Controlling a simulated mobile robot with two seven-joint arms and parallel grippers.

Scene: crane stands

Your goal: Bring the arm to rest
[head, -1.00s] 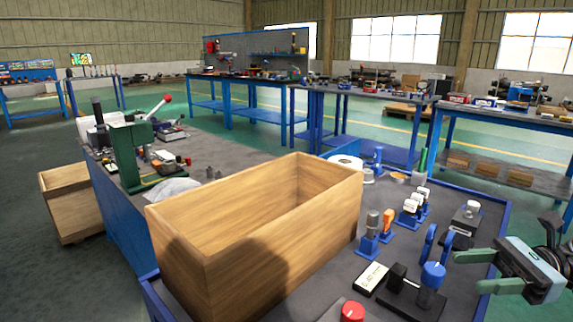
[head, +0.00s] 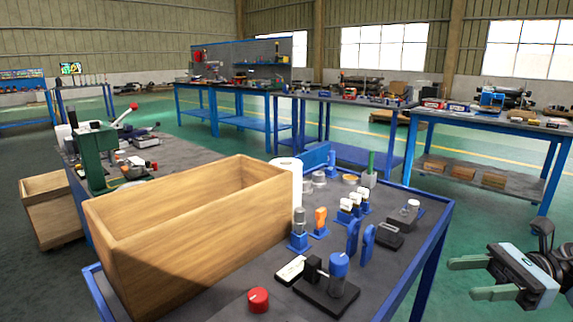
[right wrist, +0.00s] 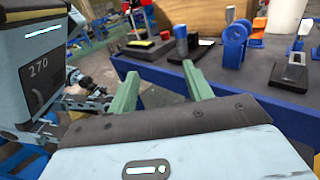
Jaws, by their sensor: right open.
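My right gripper (head: 474,278) is at the right of the head view, beyond the right edge of the blue-framed table (head: 408,262). Its two green fingers are apart, with nothing between them. In the right wrist view the open fingers (right wrist: 160,92) point toward the table edge, and the table's items stand apart from them. My left gripper is not in the head view.
A wooden crate (head: 150,262) stands on the table. Near it are a red button (head: 258,300), a blue-capped cylinder (head: 339,265) on a black base, blue stands (head: 368,242) and a white roll (head: 288,168). Green floor (head: 440,225) lies open right of the table.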

